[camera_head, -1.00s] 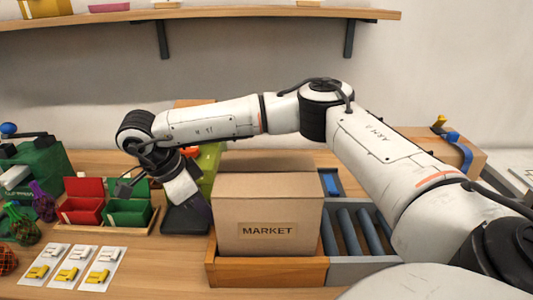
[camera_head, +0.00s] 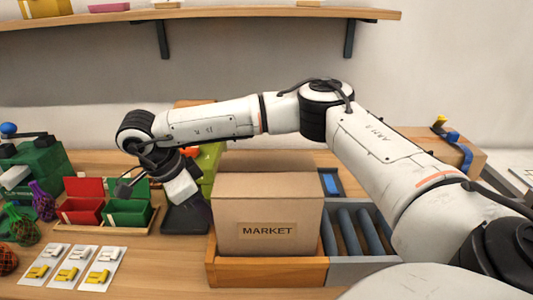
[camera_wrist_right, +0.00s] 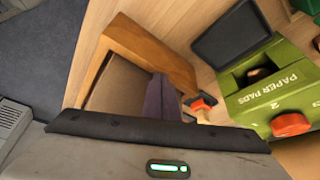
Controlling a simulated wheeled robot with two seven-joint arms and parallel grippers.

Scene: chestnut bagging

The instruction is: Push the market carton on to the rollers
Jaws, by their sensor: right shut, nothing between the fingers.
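My right arm reaches over behind the carton, and my right gripper (camera_head: 200,206) points down at the carton's left side. Its fingers are mostly hard to make out there. In the right wrist view the fingers (camera_wrist_right: 160,84) are shut and empty beside the brown carton surface (camera_wrist_right: 117,88); I cannot tell if they touch it. My left gripper is out of view.
A green paper pads box (camera_wrist_right: 275,95) and a black flat plate (camera_wrist_right: 230,45) are close to my right gripper. Red (camera_head: 84,209) and green (camera_head: 130,213) bins, small packs on white cards (camera_head: 68,274) and netted bags (camera_head: 22,224) are on the left. A shelf (camera_head: 230,16) runs above.

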